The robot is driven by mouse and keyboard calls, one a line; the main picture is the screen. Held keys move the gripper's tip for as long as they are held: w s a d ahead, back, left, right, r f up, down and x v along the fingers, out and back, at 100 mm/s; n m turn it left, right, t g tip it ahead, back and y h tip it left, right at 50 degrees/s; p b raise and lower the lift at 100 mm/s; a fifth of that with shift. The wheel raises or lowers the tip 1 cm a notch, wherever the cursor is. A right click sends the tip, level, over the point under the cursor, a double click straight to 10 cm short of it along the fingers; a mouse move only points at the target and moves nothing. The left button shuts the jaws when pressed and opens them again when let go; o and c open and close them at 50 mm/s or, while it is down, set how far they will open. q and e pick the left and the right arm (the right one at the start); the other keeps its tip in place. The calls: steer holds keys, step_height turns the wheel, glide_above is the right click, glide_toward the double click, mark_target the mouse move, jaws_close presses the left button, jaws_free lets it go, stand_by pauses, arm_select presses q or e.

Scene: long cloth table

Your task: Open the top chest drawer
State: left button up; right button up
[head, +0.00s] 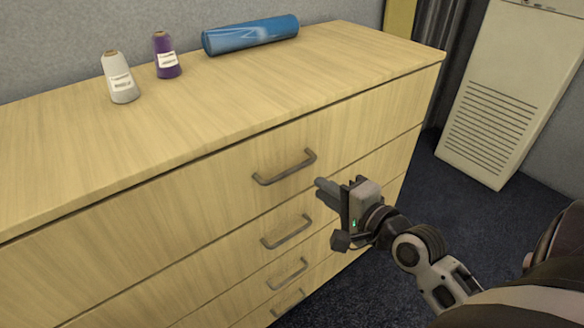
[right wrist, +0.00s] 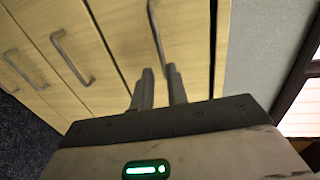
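The wooden chest (head: 215,215) has several drawers with grey bar handles. The top drawer (head: 375,110) is closed, flush with the front. Its handle (head: 285,170) also shows in the right wrist view (right wrist: 154,28). My right gripper (head: 322,188) is just right of and below the handle's right end in the head view. In the right wrist view its two fingers (right wrist: 160,72) are parted by a narrow gap, with the handle's near end in line with it. I cannot tell whether they touch the handle. My left gripper is not in view.
A white thread cone (head: 119,82), a purple thread cone (head: 166,60) and a blue roll (head: 250,35) are on the chest top. A white vented unit (head: 505,100) stands at the right. Dark carpet (head: 470,215) is clear between.

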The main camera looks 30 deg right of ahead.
mark_target(294, 172)
steer(key=x, duration=1.1)
jaws_close()
